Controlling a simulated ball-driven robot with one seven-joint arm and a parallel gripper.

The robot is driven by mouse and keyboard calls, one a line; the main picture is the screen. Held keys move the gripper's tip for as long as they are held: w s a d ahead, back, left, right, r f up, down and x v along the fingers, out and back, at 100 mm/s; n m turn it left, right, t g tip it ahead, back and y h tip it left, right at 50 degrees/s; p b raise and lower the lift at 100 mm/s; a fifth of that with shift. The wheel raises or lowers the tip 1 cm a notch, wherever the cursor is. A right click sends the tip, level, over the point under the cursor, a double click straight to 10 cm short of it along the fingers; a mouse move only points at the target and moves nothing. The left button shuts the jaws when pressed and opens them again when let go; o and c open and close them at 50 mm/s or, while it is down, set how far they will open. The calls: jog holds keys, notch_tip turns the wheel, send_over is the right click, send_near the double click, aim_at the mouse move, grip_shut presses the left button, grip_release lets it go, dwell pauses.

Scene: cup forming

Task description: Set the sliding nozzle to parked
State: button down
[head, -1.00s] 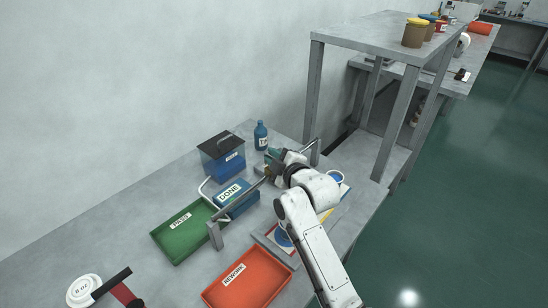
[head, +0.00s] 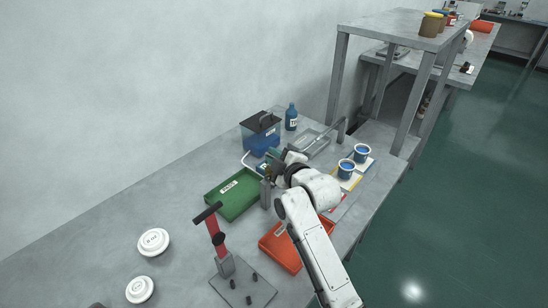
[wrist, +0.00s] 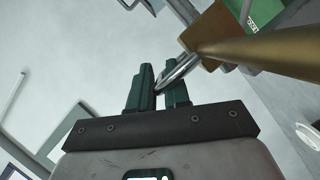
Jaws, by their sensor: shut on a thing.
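My gripper (head: 274,158) is at the rail over the bench, close to the near post (head: 265,192), in the head view. In the wrist view the two green fingers of my gripper (wrist: 159,84) are shut on a bright metal loop (wrist: 182,70), which looks like the sliding nozzle's handle. A brown block (wrist: 207,40) and a brass-coloured bar (wrist: 265,52) lie beyond it. In the head view my arm hides the nozzle and much of the rail.
A green tray (head: 233,207), an orange tray (head: 266,240) and a red-handled press (head: 216,236) stand nearby. Two blue-filled cups (head: 346,168) are right of my arm. A blue box (head: 260,145) and bottle (head: 291,121) stand behind. White lids (head: 154,241) lie left.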

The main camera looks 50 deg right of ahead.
jog(key=shift+a+f, duration=0.15)
jog(key=shift+a, duration=0.1)
jog(key=c, duration=1.2)
grip_release()
jog(key=shift+a, duration=0.2)
jog(key=shift+o, duration=0.2)
jog(key=shift+d, duration=0.1)
jog(key=shift+s, duration=0.25)
jog(key=b+v, duration=0.1)
jog(key=v, duration=0.9)
jog(key=shift+r, duration=0.25)
jog(key=shift+s, duration=0.15)
